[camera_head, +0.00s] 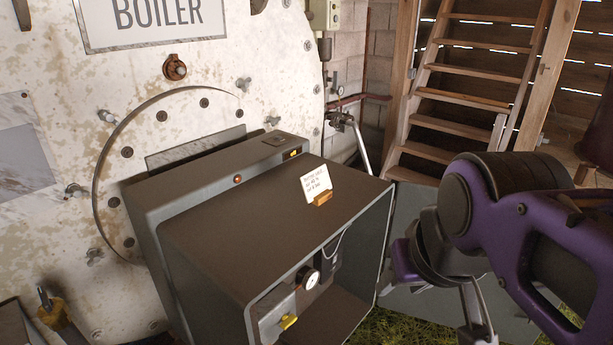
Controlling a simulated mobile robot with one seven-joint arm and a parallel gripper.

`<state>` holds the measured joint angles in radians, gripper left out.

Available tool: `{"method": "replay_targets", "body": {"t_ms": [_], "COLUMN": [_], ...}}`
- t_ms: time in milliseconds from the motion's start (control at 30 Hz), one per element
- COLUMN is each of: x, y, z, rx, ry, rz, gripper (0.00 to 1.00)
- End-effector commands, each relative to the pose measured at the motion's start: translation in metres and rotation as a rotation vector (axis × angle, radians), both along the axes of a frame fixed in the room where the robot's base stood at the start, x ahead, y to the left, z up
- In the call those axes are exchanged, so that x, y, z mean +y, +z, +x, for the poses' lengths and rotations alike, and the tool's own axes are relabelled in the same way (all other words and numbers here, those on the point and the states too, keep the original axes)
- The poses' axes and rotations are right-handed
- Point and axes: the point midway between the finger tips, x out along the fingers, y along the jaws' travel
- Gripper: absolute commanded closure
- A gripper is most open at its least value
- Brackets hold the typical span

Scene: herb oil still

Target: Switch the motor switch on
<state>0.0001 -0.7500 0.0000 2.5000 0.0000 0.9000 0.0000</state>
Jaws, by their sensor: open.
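No switch in view carries a readable motor label. A large dark grey metal housing (225,235) stands against the boiler, with its open side facing the lower right. Inside it, a grey panel holds a round white gauge (312,279) and a small yellow lever or knob (288,321); I cannot tell whether this is the motor switch or how it is set.
The white boiler (60,110) with a BOILER sign (155,20) fills the left. A small note card (317,184) stands on the housing's top. Pipes with a valve (342,120) run behind it. Wooden stairs (470,95) rise at the back right. Grass shows below.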

Motion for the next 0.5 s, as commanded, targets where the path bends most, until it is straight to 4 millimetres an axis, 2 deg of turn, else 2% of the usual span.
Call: {"method": "replay_targets", "body": {"t_ms": [33, 233, 500], "x": [0.0000, 0.0000, 0.0000], "y": [0.0000, 0.0000, 0.0000], "z": [0.0000, 0.0000, 0.0000], "rx": [0.000, 0.000, 0.000], "ry": [0.000, 0.000, 0.000], "rz": [0.000, 0.000, 0.000], "gripper": [0.66, 1.00, 1.00]}}
